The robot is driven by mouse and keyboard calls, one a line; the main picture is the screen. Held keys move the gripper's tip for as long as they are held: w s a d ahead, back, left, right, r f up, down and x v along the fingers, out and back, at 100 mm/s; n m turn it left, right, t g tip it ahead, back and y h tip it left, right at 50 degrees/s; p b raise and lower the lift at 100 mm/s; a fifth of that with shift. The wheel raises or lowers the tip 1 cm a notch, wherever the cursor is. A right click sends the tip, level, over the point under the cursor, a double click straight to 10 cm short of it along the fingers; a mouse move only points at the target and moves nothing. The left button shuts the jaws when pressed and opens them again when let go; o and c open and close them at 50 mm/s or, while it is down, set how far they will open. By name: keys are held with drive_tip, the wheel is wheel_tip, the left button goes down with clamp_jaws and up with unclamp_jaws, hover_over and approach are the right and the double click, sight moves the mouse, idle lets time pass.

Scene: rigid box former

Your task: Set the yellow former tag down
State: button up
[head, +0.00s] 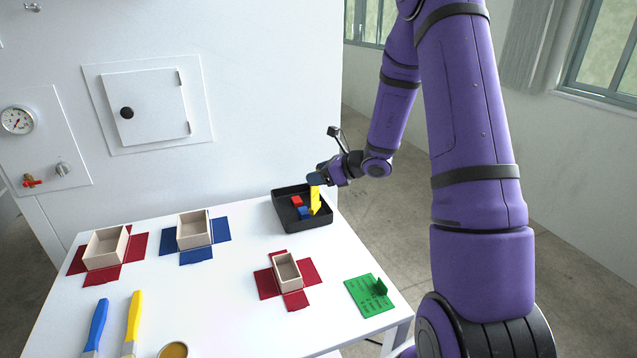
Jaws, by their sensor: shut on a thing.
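My gripper (316,181) is shut on the yellow former tag (315,203) above the black tray (283,219) at the back right of the table. The tag hangs upright, with its lower part inside the tray's outline. I cannot tell whether it touches the tray floor. A red tag (297,201) and a blue tag (304,213) lie in the tray, just left of the yellow one. The fingertips are small and partly hidden by the gripper body.
Wooden box formers on red and blue sheets stand on the white table: left (104,249), middle (193,231) and front (287,271). A green plate (369,295) lies at the right edge. Blue (98,325) and yellow (133,320) brushes and a pot (173,350) are at the front.

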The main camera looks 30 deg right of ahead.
sight(315, 192)
drive_tip(key=shift+a+f, duration=0.1)
drive_tip(key=shift+f, duration=1.2)
drive_tip(key=shift+c, duration=0.5)
drive_tip(key=shift+f, duration=0.2)
drive_tip(key=o, duration=1.2)
drive_tip(key=shift+r, duration=0.1)
